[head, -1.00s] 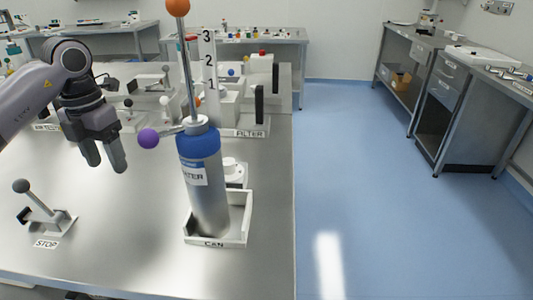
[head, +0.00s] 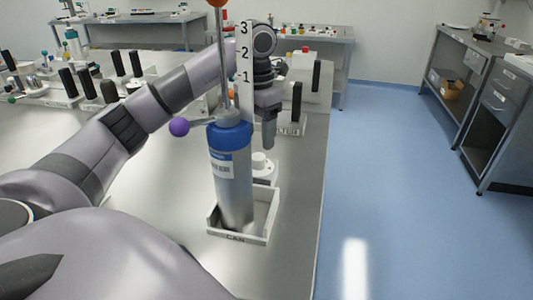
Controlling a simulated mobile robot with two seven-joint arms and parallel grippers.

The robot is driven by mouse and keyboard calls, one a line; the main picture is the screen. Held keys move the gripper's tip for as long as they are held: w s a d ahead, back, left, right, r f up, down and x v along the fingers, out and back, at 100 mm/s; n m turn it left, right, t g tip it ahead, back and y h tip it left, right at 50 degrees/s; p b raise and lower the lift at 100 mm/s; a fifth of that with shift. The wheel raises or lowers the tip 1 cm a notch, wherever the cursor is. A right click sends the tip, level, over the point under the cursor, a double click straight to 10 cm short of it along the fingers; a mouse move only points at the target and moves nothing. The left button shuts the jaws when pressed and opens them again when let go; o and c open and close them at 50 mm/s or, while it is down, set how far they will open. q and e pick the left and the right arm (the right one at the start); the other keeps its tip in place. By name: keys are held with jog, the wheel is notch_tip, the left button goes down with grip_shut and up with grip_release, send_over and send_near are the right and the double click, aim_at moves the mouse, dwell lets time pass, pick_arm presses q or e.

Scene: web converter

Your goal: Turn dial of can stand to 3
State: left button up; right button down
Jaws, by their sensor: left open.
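The can stand (head: 212,228), a white tray labelled CAN, sits near the right edge of the steel table. A grey can (head: 232,190) with a blue top stands in it, slightly tilted, with a metal rod and a purple ball (head: 179,127) on a side lever. A white round dial (head: 260,161) shows behind the can on its right. The upright scale (head: 244,60) reads 3, 2, 1 from the top. My left gripper (head: 268,138) is open, pointing down behind and right of the can, above the dial; the can's top and scale partly hide it. My right gripper is out of view.
A filter unit with a black handle (head: 297,101) stands just behind the left gripper. More units with black handles (head: 68,84) stand at the back left. Blue floor (head: 385,180) lies open to the right of the table.

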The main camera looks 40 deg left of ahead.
aim_at(258, 157)
pick_arm(q)
jog(key=shift+f, duration=2.9)
jog(key=c, duration=1)
